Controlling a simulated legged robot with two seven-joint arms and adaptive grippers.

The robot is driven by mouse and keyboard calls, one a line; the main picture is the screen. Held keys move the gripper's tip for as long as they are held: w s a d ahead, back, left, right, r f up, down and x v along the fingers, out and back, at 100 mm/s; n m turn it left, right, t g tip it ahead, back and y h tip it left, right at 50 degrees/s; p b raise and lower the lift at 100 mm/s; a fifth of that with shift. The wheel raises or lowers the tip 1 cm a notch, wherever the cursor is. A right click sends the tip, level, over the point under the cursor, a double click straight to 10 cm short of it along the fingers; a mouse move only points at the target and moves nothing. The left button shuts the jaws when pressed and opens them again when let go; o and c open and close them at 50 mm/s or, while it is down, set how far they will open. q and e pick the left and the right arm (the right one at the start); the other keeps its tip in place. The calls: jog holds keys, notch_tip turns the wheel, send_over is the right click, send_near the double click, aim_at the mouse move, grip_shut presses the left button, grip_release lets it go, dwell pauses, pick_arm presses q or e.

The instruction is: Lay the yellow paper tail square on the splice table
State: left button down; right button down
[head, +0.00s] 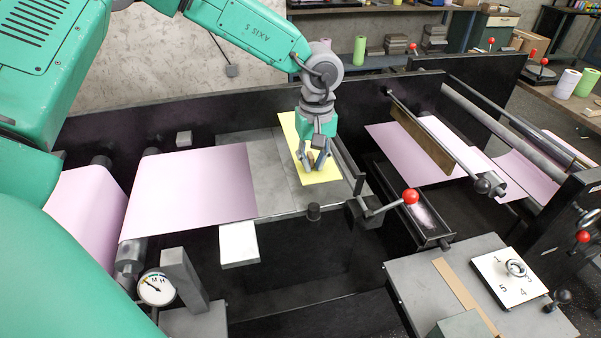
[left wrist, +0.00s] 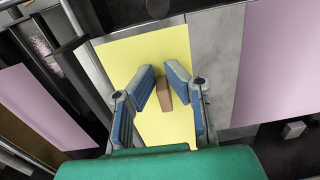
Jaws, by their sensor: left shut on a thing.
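The yellow paper tail (head: 288,130) lies on the grey splice table (head: 270,175), a gap to the right of the pink sheet's end. It also shows in the left wrist view (left wrist: 120,52), under the fingers. My left gripper (head: 316,165) points down over the paper, near its front part. In the left wrist view the gripper (left wrist: 165,82) is shut on a small brown block (left wrist: 165,97), which is at the paper. The fingers hide part of the paper, and I cannot tell whether it lies exactly square. My right gripper is not in view.
A pink sheet (head: 190,190) comes over a roller onto the table's left side. More pink web (head: 420,150) runs at the right. A red-knobbed lever (head: 410,197) stands right of the table. A white block (head: 239,243) is at its front edge. A dark wall stands behind.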

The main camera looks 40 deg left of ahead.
pick_arm(q)
send_over(306, 197)
jog(key=f, duration=0.4)
jog(key=shift+w+d+f, duration=0.1)
jog(key=shift+d+f, duration=0.1)
jog(key=shift+f, duration=0.1)
jog(key=shift+a+f, duration=0.2)
jog(key=shift+f, duration=0.15)
jog(key=f, duration=0.3)
jog(key=shift+a+f, duration=0.1)
jog(key=shift+a, duration=0.2)
jog(key=shift+d+f, duration=0.1)
jog(key=shift+f, duration=0.1)
jog(key=shift+d, duration=0.2)
jog(key=c, duration=1.6)
grip_release()
jog(key=shift+d+r, duration=0.1)
jog(key=shift+d, duration=0.2)
jog(key=shift+a, duration=0.15)
